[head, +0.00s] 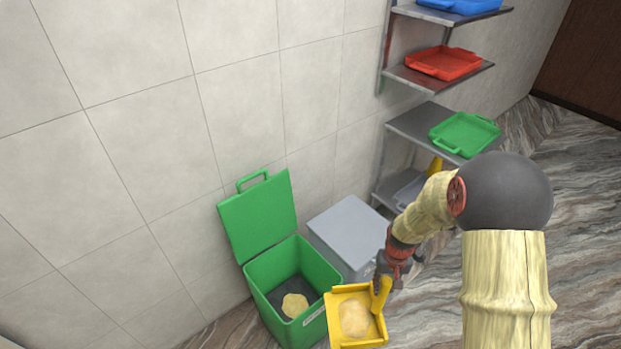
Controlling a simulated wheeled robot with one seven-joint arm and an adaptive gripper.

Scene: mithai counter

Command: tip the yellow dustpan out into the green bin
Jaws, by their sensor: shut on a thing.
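The yellow dustpan (379,331) is at the lower middle of the head view, with a pale, crumb-like heap (354,318) lying in it. My gripper (385,283) is shut on the dustpan's handle. The dustpan is just right of the green bin (262,272), close to its front right rim; I cannot tell whether they touch. The bin's lid (258,215) stands open against the wall. A similar pale heap (295,305) lies on the dark bottom inside the bin.
A grey lidded bin (349,232) stands right of the green bin. A wall shelf (412,126) behind my arm holds blue (460,5), red (443,62) and green (465,133) trays. Marbled floor (585,240) is open to the right.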

